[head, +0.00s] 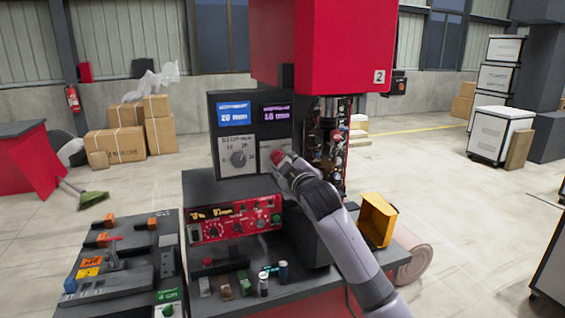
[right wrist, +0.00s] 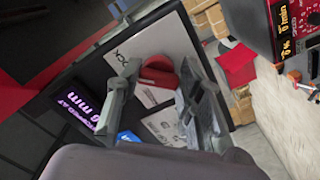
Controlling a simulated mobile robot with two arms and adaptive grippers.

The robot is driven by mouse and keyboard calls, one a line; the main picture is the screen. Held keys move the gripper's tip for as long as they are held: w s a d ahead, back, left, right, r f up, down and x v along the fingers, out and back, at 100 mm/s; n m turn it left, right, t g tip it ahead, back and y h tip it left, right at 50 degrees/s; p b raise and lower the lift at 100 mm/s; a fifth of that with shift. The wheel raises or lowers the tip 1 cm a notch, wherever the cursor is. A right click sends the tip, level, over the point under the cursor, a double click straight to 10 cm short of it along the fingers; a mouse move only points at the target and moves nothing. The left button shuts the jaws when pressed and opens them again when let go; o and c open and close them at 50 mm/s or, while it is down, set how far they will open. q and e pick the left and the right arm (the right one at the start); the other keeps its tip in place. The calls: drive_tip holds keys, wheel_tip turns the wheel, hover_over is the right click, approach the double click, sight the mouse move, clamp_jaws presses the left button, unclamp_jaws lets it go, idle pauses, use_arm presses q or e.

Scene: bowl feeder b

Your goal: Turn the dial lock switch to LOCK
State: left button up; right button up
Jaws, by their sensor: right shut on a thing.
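The dial lock switch (head: 278,156) is a red knob on a pale plate at the lower right of the dark display panel (head: 214,132). In the right wrist view the red switch (right wrist: 160,72) sits between the two grey fingers of my right gripper (right wrist: 158,98). The letters "OCK" show beside it on the plate; a finger covers part of the label. My right gripper (head: 281,163) is shut on the switch, reaching it from the lower right in the head view. The switch's exact pointing is partly hidden by the fingers. My left gripper is not in view.
A red control box (head: 234,220) stands below. Exposed wiring (head: 331,140) is close on the right. A yellow bin (head: 377,219) stands at the lower right.

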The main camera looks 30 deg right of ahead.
drive_tip(key=shift+f, duration=0.1)
idle(0.5)
drive_tip(key=o, duration=1.2)
drive_tip(key=shift+m, duration=0.3)
drive_tip(key=shift+s, duration=0.1)
drive_tip(key=v, duration=1.1)
drive_tip(key=shift+s+a, duration=0.2)
drive_tip(key=shift+s, duration=0.2)
